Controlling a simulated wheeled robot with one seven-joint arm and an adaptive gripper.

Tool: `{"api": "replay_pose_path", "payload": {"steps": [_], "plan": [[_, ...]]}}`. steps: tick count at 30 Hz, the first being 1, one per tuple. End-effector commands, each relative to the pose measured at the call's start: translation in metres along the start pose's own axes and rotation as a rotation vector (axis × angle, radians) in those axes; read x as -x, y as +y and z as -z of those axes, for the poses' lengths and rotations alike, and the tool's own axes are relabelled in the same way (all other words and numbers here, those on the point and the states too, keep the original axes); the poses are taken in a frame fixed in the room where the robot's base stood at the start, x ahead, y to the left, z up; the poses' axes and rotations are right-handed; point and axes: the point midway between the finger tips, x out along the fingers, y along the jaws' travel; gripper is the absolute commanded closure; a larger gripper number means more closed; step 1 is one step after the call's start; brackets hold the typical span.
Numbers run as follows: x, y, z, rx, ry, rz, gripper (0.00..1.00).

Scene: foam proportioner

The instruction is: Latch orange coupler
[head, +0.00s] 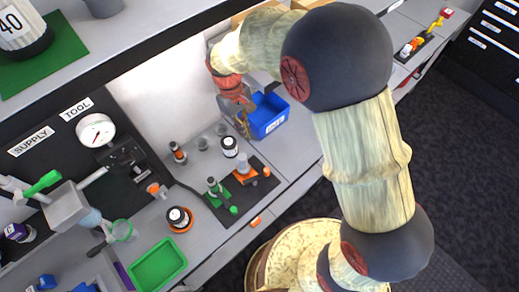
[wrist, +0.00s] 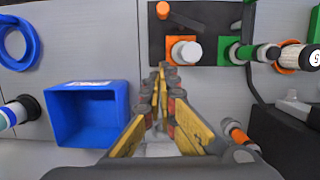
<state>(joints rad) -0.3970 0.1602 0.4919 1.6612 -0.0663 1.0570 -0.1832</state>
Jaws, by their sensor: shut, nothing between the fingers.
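The orange coupler (head: 247,177) sits on a black plate on the bench in the head view, with a grey-white cylinder beside its orange parts. In the wrist view the orange coupler (wrist: 174,52) is an orange block around a white round fitting, and an orange-tipped lever (wrist: 163,10) lies beyond it. Whether the latch is closed is unclear. My gripper (wrist: 161,72) is shut and empty, its tips just short of the orange block in the picture. In the head view my gripper (head: 245,126) is above the bench by the blue bin, apart from the coupler.
A green coupler (wrist: 238,50) shares the black plate (wrist: 207,17). A blue bin (wrist: 88,115) stands left of my fingers in the wrist view. A black-and-white bottle (head: 230,147) stands near the plate. A green tray (head: 157,264) is farther left.

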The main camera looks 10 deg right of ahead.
Motion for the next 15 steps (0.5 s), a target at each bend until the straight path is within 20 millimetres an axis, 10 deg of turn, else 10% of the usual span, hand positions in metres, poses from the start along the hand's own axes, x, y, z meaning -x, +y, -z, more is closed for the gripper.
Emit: {"api": "replay_pose_path", "payload": {"steps": [15], "plan": [[-0.0087,-0.0009,-0.0046,0.019,-0.012,0.003,1.00]]}}
